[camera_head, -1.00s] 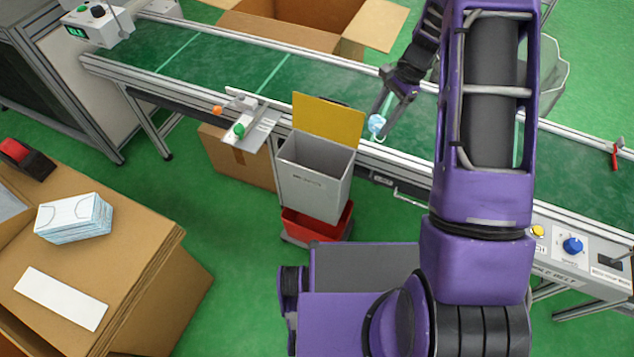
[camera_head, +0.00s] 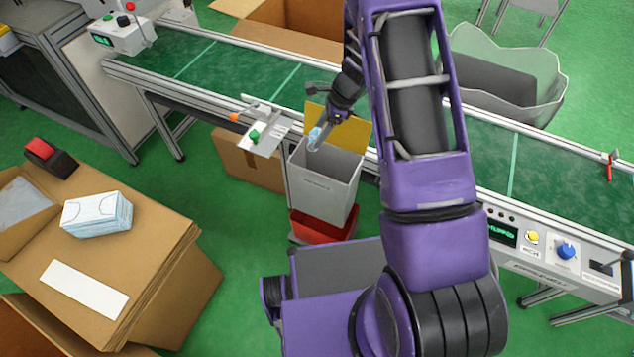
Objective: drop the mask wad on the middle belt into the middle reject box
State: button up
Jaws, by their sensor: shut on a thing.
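My gripper (camera_head: 318,140) is shut on the mask wad (camera_head: 315,133), a small light-blue crumpled piece with a pale loop hanging below it. In the picture the wad appears over the opening of the grey reject box (camera_head: 325,183), near its left rim and in front of its yellow back panel (camera_head: 352,130). Its exact height above the rim is hard to tell. The box stands at the near side of the green belt (camera_head: 240,72). The arm hides part of the belt behind it.
A red bin (camera_head: 322,226) sits below the grey box. A bracket with a green knob (camera_head: 254,136) is just left of the box. A control panel (camera_head: 545,250) is at the right. A stack of masks (camera_head: 97,214) lies on cardboard at the left.

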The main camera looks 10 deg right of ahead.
jog(key=w+d+f+m+t+h+b, duration=0.1)
jog(key=d+f+m+t+b, duration=0.2)
jog(key=f+m, duration=0.4)
jog(key=shift+w+d+f+m+h, duration=0.15)
jog(key=shift+d+f+m+h, duration=0.2)
jog(key=shift+d+m, duration=0.45)
jog(key=o, duration=1.4)
jog(key=shift+c, duration=0.2)
jog(key=shift+r, duration=0.1)
jog(key=p+v, duration=0.4)
jog(key=v, duration=1.3)
